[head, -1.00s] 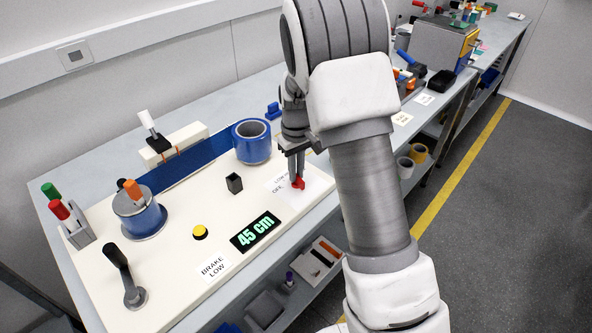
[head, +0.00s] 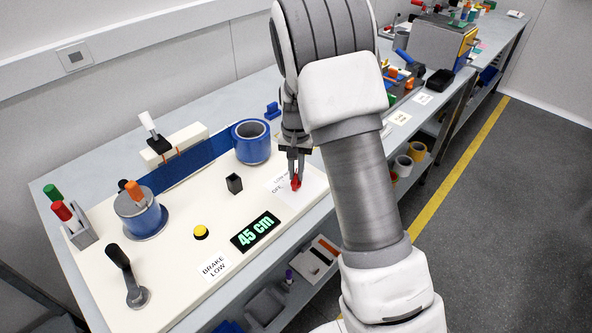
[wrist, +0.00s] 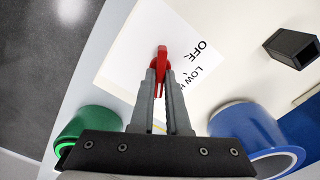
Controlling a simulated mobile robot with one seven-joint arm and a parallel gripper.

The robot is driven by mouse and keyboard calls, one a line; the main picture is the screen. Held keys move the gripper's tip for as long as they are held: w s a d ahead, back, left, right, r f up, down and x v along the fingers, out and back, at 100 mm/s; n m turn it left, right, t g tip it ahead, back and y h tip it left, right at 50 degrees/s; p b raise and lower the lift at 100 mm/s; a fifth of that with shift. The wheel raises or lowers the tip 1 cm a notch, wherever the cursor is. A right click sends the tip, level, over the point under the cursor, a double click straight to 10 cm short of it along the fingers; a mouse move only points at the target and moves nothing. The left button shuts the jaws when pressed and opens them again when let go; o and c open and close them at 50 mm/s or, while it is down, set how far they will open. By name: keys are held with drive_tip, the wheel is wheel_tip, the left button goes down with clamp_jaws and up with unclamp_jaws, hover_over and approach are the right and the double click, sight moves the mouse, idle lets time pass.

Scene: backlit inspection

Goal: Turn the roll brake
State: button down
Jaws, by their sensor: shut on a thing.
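The roll brake is a small red knob (head: 296,184) on a white label plate at the right of the cream panel (head: 195,205). My gripper (head: 295,174) points down at it with its fingers shut on the knob. In the wrist view the red knob (wrist: 162,55) sticks out past the tips of my gripper (wrist: 161,78). The words OFF and LOW stand on the plate to its right there; further marks are hidden. A card (head: 214,267) on the panel reads BRAKE LOW.
A display (head: 255,232) reads 45 cm. A blue roll (head: 251,142) stands just behind my gripper, and a black holder (head: 234,184) to its left. A yellow button (head: 201,232) and a black crank (head: 125,277) are further left. A green roll (wrist: 90,125) shows in the wrist view.

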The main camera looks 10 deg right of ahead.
sight(296, 175)
drive_tip(key=shift+m, duration=0.3)
drive_tip(key=c, duration=0.9)
unclamp_jaws()
wheel_tip(296, 175, up, 18)
drive_tip(key=p, duration=0.1)
drive_tip(key=shift+f, duration=0.25)
